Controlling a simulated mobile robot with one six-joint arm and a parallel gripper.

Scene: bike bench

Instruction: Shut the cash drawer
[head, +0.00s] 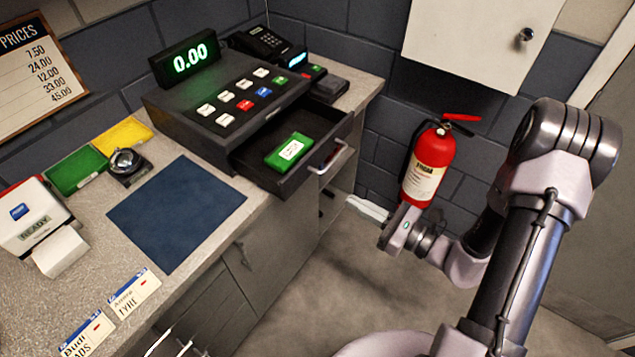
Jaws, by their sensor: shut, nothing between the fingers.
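The cash drawer (262,178) stands pulled out from the front of the dark cash register (185,108) on the counter. It is a black tray with a green-and-white packet (289,150) lying inside. A metal bar handle (335,158) crosses its front. My gripper (399,229) is to the right of the drawer and lower in the picture, apart from the handle. It is shut and empty. Its fingertips are small and hard to make out.
A red fire extinguisher (428,163) hangs by the wall, close behind my gripper in the picture. A white wall cabinet (482,40) is above it. Floor (340,265) before the cabinets is clear.

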